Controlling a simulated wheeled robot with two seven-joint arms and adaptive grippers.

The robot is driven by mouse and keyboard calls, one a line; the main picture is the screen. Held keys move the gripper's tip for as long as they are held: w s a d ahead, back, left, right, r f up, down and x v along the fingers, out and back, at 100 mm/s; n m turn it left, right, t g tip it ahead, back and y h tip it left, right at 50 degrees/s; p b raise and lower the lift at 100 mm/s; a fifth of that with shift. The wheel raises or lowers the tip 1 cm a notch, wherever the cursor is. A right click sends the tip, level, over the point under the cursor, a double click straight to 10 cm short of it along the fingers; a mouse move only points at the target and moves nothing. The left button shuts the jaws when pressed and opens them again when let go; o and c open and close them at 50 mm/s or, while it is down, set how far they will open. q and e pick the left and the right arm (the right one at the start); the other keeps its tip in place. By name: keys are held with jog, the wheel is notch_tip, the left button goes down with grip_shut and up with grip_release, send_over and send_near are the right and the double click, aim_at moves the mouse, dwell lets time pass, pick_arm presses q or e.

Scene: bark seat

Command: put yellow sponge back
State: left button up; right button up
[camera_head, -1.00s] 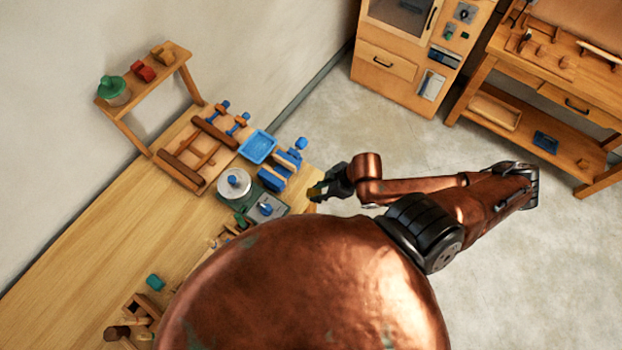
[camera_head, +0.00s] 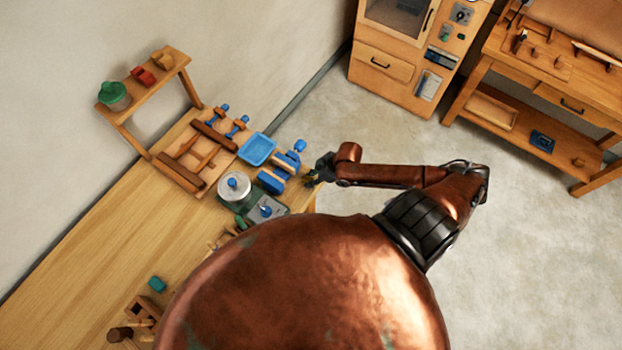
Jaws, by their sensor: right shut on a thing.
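My right gripper (camera_head: 312,178) is at the right end of the wooden bench (camera_head: 90,245), close beside a blue and wood clamp-like tool (camera_head: 283,168). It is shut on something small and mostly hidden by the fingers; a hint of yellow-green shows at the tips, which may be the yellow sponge. A blue tray (camera_head: 257,149) lies on the bench just left of the blue tool. I cannot make out any other yellow sponge. My left gripper does not show.
A scale-like device with a round silver top (camera_head: 234,186) stands on the bench. A small shelf (camera_head: 165,68) holds a green-lidded jar (camera_head: 113,95) and red block (camera_head: 142,76). A wooden rack (camera_head: 190,160) lies behind. A cabinet (camera_head: 385,65) and workbench (camera_head: 560,90) stand across open floor.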

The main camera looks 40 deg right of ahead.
jog(key=shift+f, duration=0.1)
jog(key=o, duration=1)
